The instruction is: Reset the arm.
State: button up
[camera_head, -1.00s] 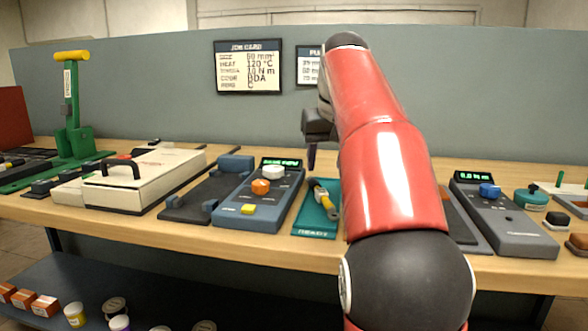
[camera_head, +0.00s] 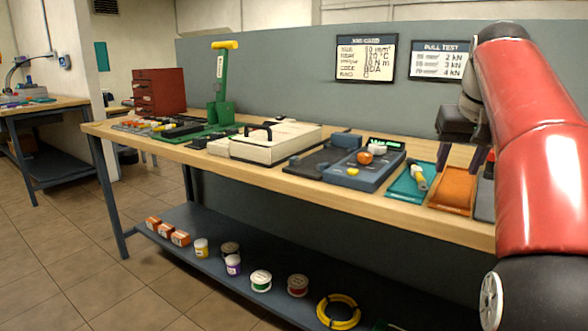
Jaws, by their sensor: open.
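My red arm rises at the right side of the head view, bent at the top, with my gripper (camera_head: 468,160) hanging down over the bench (camera_head: 250,178). The gripper is open, and its fingers show small and dark against the panel. I see nothing between them. It is above and behind the orange tray (camera_head: 453,190), apart from the bench top as far as I can tell.
On the bench are a teal tray (camera_head: 407,190) with a yellow-handled tool, a blue-grey device (camera_head: 370,172), a white lidded case (camera_head: 262,142) and a green press (camera_head: 222,90). A lower shelf (camera_head: 210,240) holds boxes and spools. The floor at left is clear.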

jog(key=s+a+f, duration=0.5)
jog(key=s+f, duration=0.2)
jog(key=f, duration=0.1)
jog(key=s+a+f+n, duration=0.1)
jog(key=s+a+f, duration=0.4)
jog(key=s+f, duration=0.3)
jog(key=s+a+f+n+t, duration=0.1)
jog(key=s+a+f, duration=0.4)
jog(key=s+f, duration=0.3)
jog(key=shift+s+f+y, duration=0.15)
jog(key=shift+f+y, duration=0.25)
jog(key=shift+f, duration=0.4)
